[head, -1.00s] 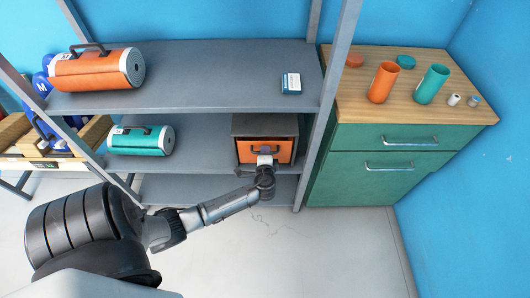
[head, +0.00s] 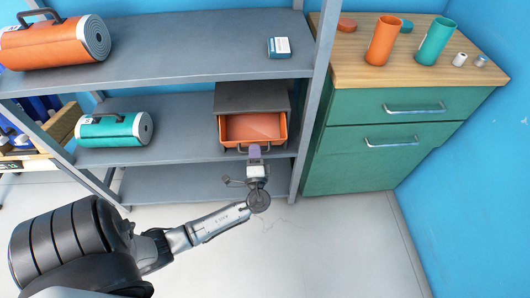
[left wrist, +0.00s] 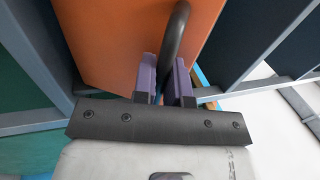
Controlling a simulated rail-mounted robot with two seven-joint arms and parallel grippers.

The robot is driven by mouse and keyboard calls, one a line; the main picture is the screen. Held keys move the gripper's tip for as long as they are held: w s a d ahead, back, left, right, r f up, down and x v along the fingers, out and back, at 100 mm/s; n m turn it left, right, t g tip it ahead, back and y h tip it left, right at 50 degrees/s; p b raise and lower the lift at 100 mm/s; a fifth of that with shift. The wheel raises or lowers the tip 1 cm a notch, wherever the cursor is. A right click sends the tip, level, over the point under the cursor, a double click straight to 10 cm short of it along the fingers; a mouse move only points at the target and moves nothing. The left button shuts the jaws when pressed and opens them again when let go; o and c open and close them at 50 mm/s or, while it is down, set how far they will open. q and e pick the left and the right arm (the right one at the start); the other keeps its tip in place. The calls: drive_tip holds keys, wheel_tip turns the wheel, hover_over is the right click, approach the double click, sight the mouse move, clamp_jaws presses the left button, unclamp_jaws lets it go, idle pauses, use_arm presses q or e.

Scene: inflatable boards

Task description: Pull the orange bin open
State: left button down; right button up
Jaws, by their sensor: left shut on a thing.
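The orange bin (head: 252,128) sits in a dark grey housing (head: 252,97) on the middle shelf. It is pulled part of the way out, and its inside shows from above; I see nothing in it. My left gripper (head: 254,153) is at the front of the bin. In the left wrist view its two purple fingers (left wrist: 166,82) are shut on the dark curved handle (left wrist: 176,40), close to the orange front face (left wrist: 125,40). My right gripper is not in view.
A teal roll (head: 115,130) lies on the same shelf to the left. An orange roll (head: 55,43) and a small box (head: 279,47) are on the shelf above. A grey shelf post (head: 312,110) and a green cabinet (head: 375,150) stand close on the right. The floor in front is clear.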

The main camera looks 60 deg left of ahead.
use_arm(q)
drive_tip(key=shift+s+d+f+b, duration=0.15)
drive_tip(key=shift+d+f+b, duration=0.15)
drive_tip(key=shift+f, duration=0.15)
drive_tip(key=shift+s+d+f+b, duration=0.15)
drive_tip(key=shift+d+f+b, duration=0.1)
drive_tip(key=shift+f, duration=0.2)
